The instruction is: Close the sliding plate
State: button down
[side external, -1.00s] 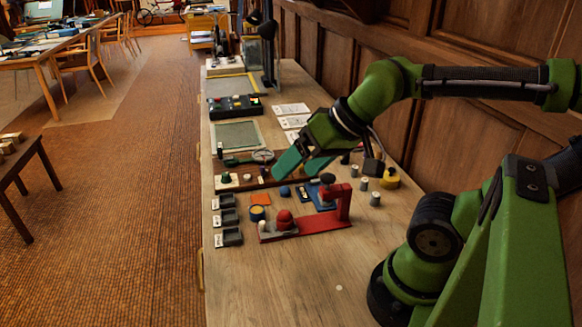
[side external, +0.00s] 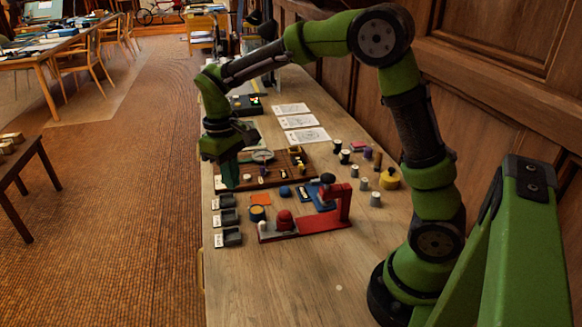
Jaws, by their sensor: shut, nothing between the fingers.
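My gripper (side external: 230,186) points down over the left end of a dark brown board (side external: 268,183) on the bench. Its green fingers are together and empty. I cannot tell whether they touch the board. The board carries a round dial (side external: 263,156), a pale round knob (side external: 247,177) and, at its right end, small compartments (side external: 296,158) with little parts in them. My gripper and wrist hide the board's left end. I cannot make out for certain which part is the sliding plate, or how far open it stands.
Spools and a yellow pot (side external: 390,179) stand on the right. Paper sheets (side external: 301,128) lie behind. The near bench top (side external: 290,285) is clear.

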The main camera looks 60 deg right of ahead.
aim_at(259, 230)
jog(key=w+f+n+g+h, duration=0.1)
jog(key=w+f+n+g, duration=0.2)
jog(key=w, duration=0.3)
jog(key=x, duration=0.7)
jog(key=d+x, duration=0.1)
jog(key=x, duration=0.2)
jog(key=shift+s+f, duration=0.15)
jog(key=shift+s, duration=0.25)
jog(key=shift+s+d+r, duration=0.15)
jog(key=shift+s, duration=0.4)
jog(key=shift+s+d+r, duration=0.1)
jog(key=shift+s, duration=0.4)
jog(key=shift+s+d, duration=0.25)
jog(key=shift+s, duration=0.45)
